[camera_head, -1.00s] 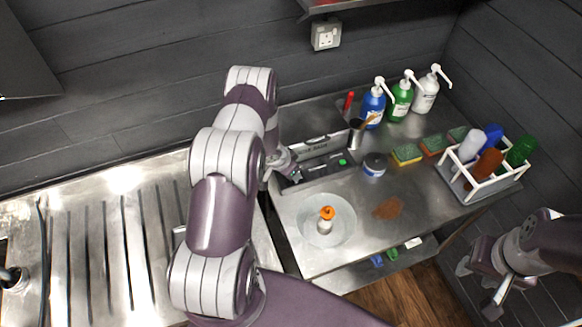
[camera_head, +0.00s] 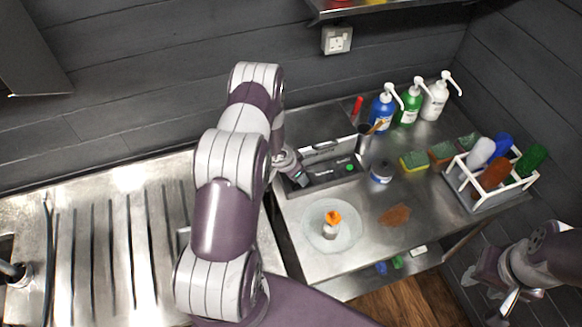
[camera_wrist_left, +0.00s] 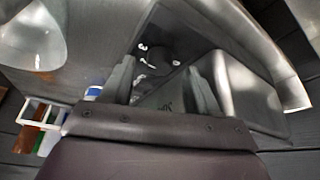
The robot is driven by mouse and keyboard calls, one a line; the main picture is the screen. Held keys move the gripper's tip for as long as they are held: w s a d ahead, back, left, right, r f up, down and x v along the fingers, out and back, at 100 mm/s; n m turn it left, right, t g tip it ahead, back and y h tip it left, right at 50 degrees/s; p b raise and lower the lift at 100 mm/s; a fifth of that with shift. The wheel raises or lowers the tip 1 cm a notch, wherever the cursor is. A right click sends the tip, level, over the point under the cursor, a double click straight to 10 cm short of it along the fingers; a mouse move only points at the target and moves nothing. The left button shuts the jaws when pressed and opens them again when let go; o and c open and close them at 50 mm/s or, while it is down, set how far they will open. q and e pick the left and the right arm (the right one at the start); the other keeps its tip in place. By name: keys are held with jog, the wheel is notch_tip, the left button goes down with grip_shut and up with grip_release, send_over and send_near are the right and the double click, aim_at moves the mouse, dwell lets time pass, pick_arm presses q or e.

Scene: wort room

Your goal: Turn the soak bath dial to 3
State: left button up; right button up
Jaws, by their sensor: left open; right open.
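The soak bath (camera_head: 330,174) is a steel box with a dark front panel and a lit green spot, at the back left of the steel counter. My left gripper (camera_head: 300,180) is at the left end of this panel, mostly hidden behind my arm in the head view. In the left wrist view its two fingers (camera_wrist_left: 160,88) are apart, facing a dark round dial (camera_wrist_left: 160,60) with white marks around it. I cannot tell whether they touch it or which number it points to. My right gripper (camera_head: 497,303) is open and empty, low at the right.
A round tub (camera_head: 381,173), sponges (camera_head: 413,161), pump bottles (camera_head: 409,107) and a white rack (camera_head: 492,202) of coloured items stand to the right. A ribbed drainer (camera_head: 110,240) is at left.

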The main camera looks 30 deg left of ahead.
pick_arm(q)
jog(key=v, duration=1)
jog(key=shift+s+r, duration=0.2)
jog(key=shift+r, duration=0.15)
